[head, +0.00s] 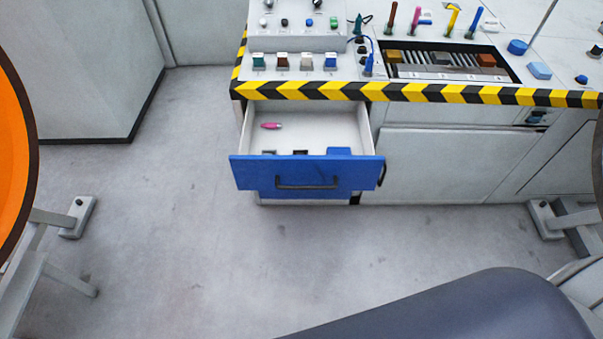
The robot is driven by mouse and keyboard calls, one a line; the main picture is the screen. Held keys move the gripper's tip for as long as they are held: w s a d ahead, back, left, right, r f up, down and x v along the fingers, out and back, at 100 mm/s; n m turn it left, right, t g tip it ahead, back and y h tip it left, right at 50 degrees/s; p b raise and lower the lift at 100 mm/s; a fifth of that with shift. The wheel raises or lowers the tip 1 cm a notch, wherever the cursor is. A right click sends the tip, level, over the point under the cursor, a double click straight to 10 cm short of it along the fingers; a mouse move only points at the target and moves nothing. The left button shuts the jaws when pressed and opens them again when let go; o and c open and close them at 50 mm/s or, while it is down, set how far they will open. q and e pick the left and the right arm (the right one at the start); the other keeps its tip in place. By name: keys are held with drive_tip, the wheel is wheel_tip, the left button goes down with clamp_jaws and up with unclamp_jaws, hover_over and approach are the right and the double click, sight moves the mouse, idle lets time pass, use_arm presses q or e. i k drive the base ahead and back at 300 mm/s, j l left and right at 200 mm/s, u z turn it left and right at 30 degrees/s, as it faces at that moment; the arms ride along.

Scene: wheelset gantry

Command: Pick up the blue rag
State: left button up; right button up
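I cannot tell for sure which blue thing is the rag. A small flat blue piece (339,151) lies inside the open drawer, at its front right, partly hidden behind the drawer's blue front. On the bench top, a light blue block-like piece (540,71) lies near the striped edge at the right, with a rounder blue piece (517,47) behind it. Neither of my grippers is in view.
The drawer (262,174) is pulled out below the bench's striped edge (440,94); a pink item (271,126) lies in it. Switches and upright tools crowd the bench top. Orange (15,150) rounded equipment stands at left. The floor (200,250) before the drawer is clear.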

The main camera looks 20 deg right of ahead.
sight(337, 151)
drive_tip(key=z, duration=0.95)
